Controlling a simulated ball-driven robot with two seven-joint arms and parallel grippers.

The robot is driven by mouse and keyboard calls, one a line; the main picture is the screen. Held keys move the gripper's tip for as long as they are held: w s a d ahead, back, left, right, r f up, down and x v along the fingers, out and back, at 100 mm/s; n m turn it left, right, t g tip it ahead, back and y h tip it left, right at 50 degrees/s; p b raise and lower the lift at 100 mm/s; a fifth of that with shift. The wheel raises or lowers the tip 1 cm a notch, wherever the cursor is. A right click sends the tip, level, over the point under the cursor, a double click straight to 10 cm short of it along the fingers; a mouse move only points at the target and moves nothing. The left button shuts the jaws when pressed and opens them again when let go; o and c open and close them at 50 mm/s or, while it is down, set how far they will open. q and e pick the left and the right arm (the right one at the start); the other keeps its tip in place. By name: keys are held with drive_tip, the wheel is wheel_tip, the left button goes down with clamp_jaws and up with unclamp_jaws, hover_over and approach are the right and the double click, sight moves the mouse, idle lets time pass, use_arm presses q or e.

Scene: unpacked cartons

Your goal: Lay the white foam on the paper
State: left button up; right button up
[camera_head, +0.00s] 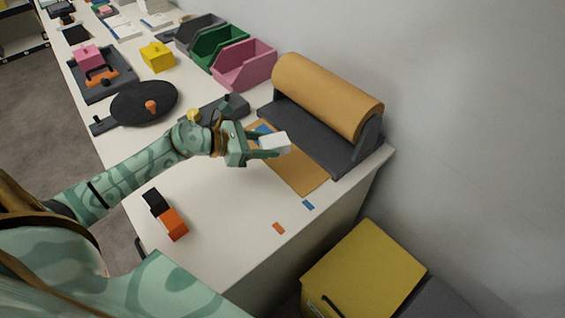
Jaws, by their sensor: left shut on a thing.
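The white foam (276,144) is a small pale block. My left gripper (268,147) is shut on it, over the strip of brown paper. The paper (296,174) lies flat on the table, drawn out from under a large brown roll (325,92) in a dark holder (308,132). The foam covers part of the paper in this view. I cannot tell whether the foam touches the paper. My right gripper is not in view.
A black and orange tool (172,221) lies at the table's front left. Blue (308,205) and orange (278,228) tags lie near the edge. Pink (245,65) and green bins (219,45) stand behind. A black round pan-like thing (145,102) lies to the left.

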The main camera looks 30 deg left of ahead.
use_arm(q)
drive_tip(key=b, duration=0.2)
hover_over(282, 169)
drive_tip(key=f, duration=0.5)
drive_tip(key=shift+s+a, duration=0.2)
drive_tip(key=f, duration=0.1)
drive_tip(key=f+b, duration=0.1)
drive_tip(key=f, duration=0.2)
drive_tip(key=shift+w+d, duration=0.15)
drive_tip(key=shift+w, duration=0.15)
drive_tip(key=shift+r, duration=0.1)
drive_tip(key=shift+s, duration=0.1)
drive_tip(key=o, duration=1)
drive_tip(key=shift+c, duration=0.2)
